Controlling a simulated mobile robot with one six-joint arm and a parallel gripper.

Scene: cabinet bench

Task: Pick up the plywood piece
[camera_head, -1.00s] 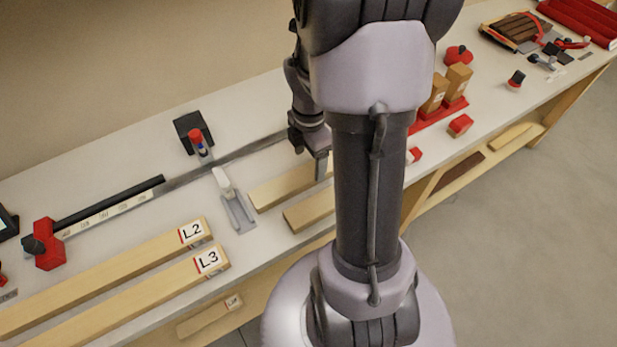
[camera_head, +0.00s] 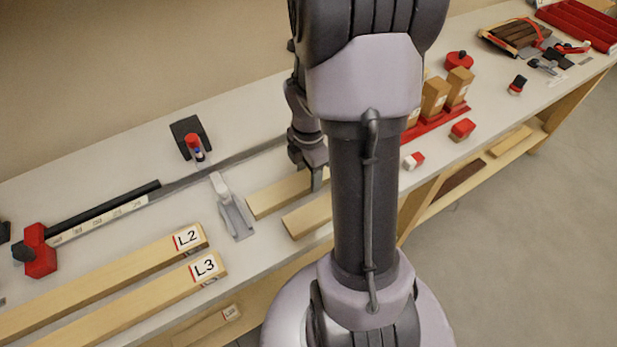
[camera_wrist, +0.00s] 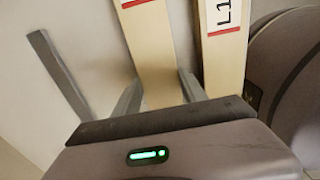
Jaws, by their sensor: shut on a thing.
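My gripper (camera_head: 316,180) is low over the bench, at the rear of two short pale wood pieces; my own arm hides part of it. In the wrist view, my gripper (camera_wrist: 160,92) has one finger on each side of a pale wood strip (camera_wrist: 155,60) with a red stripe near its far end. It is shut on this strip, the rear piece (camera_head: 272,195) in the head view. I cannot tell whether the strip is off the bench. A second pale strip labelled L1 (camera_wrist: 222,55) lies beside it, outside the fingers. It appears to be the front piece (camera_head: 308,215).
A grey toggle clamp (camera_head: 233,210) stands just left of the wood pieces. Long boards L2 (camera_head: 120,265) and L3 (camera_head: 130,298) lie at the front left. A metal rail (camera_head: 230,162) runs behind. A red rack with wood blocks (camera_head: 437,118) stands to the right.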

